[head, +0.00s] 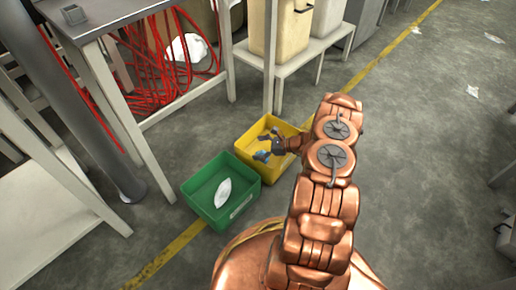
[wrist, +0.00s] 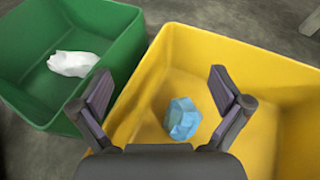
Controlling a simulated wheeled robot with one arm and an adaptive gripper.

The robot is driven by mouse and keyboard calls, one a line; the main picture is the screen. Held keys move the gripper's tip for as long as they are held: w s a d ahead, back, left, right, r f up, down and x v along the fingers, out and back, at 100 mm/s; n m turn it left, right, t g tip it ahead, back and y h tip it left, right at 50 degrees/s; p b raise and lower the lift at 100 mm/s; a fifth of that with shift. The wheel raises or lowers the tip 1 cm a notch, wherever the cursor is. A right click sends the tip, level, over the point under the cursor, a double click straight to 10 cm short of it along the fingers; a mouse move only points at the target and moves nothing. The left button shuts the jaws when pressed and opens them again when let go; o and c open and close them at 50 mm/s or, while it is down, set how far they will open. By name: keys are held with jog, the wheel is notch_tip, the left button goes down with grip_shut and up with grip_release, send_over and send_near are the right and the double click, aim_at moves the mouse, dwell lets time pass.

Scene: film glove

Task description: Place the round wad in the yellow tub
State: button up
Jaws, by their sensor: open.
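The round wad (wrist: 182,119) is a pale blue crumpled ball. In the wrist view it lies inside the yellow tub (wrist: 262,70), on or near its floor, between and beyond my fingers. My gripper (wrist: 158,88) is open, with its two fingers apart and nothing between their tips. In the head view my gripper (head: 266,148) is over the yellow tub (head: 295,134), and a bit of blue shows beside it. The head view does not show clearly whether the fingers touch the wad; in the wrist view they look apart from it.
A green tub (head: 212,176) stands left of the yellow one, with a white crumpled piece (head: 223,192) in it. A metal table with red cables (head: 150,85) stands behind at left. A white bench (head: 290,68) bears beige bins. The floor at right is mostly clear, with paper scraps.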

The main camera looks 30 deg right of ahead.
jog(key=p+v, duration=0.3)
jog(key=v, duration=0.9)
jog(key=shift+r, duration=0.45)
jog(key=shift+w+r+p, duration=0.1)
jog(key=shift+p, duration=0.2)
